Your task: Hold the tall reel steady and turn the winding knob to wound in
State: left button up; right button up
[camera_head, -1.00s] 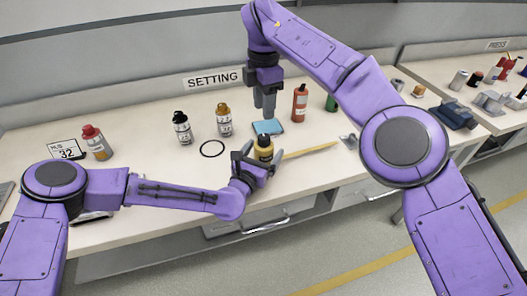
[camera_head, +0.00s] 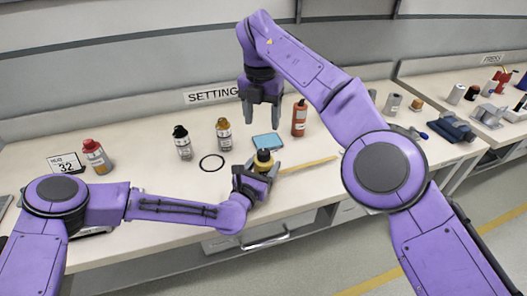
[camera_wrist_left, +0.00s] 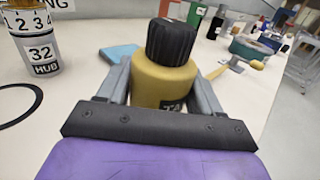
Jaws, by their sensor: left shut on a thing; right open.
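The tall reel is a yellow bottle-like body (camera_head: 263,165) with a black ridged winding knob (camera_head: 264,154) on top. It stands upright near the bench's front edge. In the left wrist view the yellow body (camera_wrist_left: 163,82) sits between my left fingers and the knob (camera_wrist_left: 171,42) rises clear above them. My left gripper (camera_head: 262,169) is shut on the body, below the knob. My right gripper (camera_head: 262,119) is open and empty, pointing down, above and behind the reel in the picture. Any mark on the knob cannot be made out.
A blue pad (camera_head: 268,142) lies just behind the reel, and a yellowish strip (camera_head: 308,164) lies to its right. A black ring (camera_head: 212,162) lies to its left. Several bottles stand farther back, including an orange one (camera_head: 299,118).

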aim_at(263, 152)
jog(key=f+n, duration=0.3)
jog(key=n, duration=0.4)
jog(key=f+n, duration=0.4)
jog(key=n, duration=0.4)
jog(key=f+n, duration=0.3)
jog(key=n, duration=0.4)
jog(key=shift+s+d+f, duration=0.1)
jog(key=shift+d+f, duration=0.1)
jog(key=shift+f, duration=0.1)
jog(key=c, duration=1)
jog(key=shift+c, duration=0.2)
